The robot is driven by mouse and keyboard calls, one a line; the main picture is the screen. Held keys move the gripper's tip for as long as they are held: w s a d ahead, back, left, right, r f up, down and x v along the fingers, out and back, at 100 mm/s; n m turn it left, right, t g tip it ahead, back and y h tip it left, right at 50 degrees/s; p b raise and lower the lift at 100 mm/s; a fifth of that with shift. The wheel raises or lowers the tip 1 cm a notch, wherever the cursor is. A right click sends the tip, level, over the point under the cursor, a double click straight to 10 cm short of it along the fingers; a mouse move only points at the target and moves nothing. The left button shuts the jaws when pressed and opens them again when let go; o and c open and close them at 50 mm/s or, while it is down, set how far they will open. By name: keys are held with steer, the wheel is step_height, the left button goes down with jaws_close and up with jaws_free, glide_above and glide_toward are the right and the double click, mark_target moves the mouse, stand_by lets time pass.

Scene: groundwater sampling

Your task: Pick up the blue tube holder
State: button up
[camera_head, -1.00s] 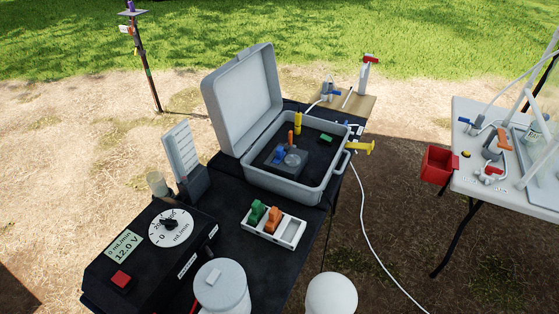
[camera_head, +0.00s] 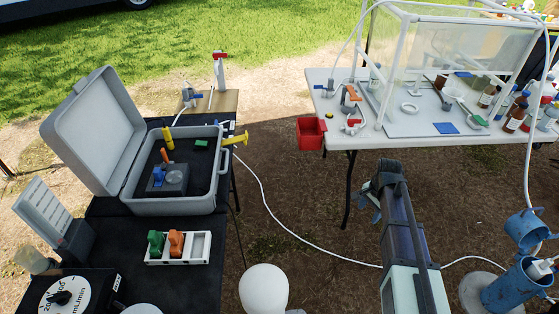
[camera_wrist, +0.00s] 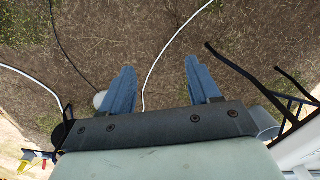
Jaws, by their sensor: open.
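Several small blue parts show, and I cannot tell for sure which is the blue tube holder. One small blue piece (camera_head: 158,175) is inside the open grey case, beside a grey round part. Another blue piece (camera_head: 325,89) is at the left end of the white table. A white rack (camera_head: 198,249) on the black table holds a green holder (camera_head: 156,243) and an orange holder (camera_head: 176,243); its right slot looks empty. My gripper (camera_wrist: 162,88) is open and empty, its two blue fingers apart over bare ground. In the head view it is between the tables, clear of these parts.
The grey case's raised lid (camera_head: 95,130) stands at the left. A red bin (camera_head: 311,133) hangs at the white table's (camera_head: 420,127) left end. A white hose (camera_head: 290,225) crosses the ground. A blue well casing (camera_head: 510,287) stands at right. Open ground separates the tables.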

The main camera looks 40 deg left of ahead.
steer(key=s+a+r+m, duration=0.1)
steer(key=s+a+r, duration=0.3)
steer(key=a, duration=0.7)
steer(key=s+a+r+m, duration=0.1)
steer(key=s+a+r, duration=0.3)
steer(key=a, duration=0.7)
steer(key=s+a+r+m, duration=0.1)
steer(key=s+a+r, duration=0.3)
steer(key=a, duration=0.6)
steer(key=s+a+r+m, duration=0.1)
steer(key=s+a+r, duration=0.4)
steer(key=s+a, duration=0.4)
steer(key=s+a+r+m+g, duration=0.1)
steer(key=s+a+r, duration=0.5)
steer(key=s, duration=0.5)
steer(key=s+a+r, duration=0.4)
steer(key=s+a, duration=0.4)
steer(key=s, duration=0.2)
glide_above(156, 170)
step_height(156, 170, down, 8)
steer(key=shift+d+r, duration=0.1)
steer(key=shift+d, duration=0.05)
steer(key=shift+f, duration=2.75)
steer(key=shift+c, duration=0.2)
jaws_close()
